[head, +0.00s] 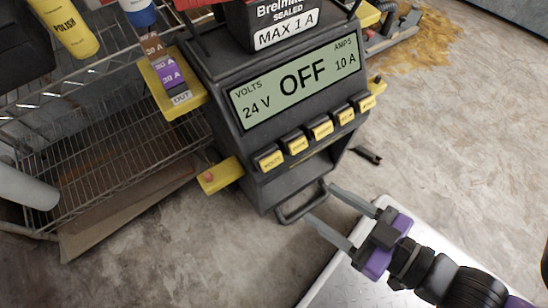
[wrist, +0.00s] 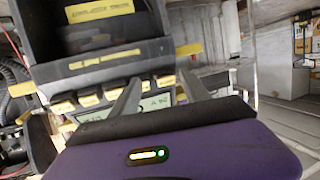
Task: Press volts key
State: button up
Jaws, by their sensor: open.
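The dark supply unit (head: 225,100) has a lit display (head: 300,84) reading VOLTS 24 V, OFF, AMPS 10 A. Below it is a row of several keys with yellow labels. The leftmost, the volts key (head: 270,158), seems to read VOLTS, but the print is small. My purple gripper (head: 320,203) is open and empty, its two grey fingers pointing at the unit's lower front, below and right of the volts key and apart from it. In the wrist view my gripper (wrist: 159,87) has its fingers spread before the key row and display, which appear upside down.
A metal handle (head: 302,205) juts from the unit's base near my fingertips. Yellow tabs (head: 220,176) stick out at its sides. A wire rack (head: 120,150) stands at left. A small dark object (head: 367,155) lies on the floor at right. Open floor lies right of the unit.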

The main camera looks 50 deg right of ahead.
grip_shut()
dwell(1.6)
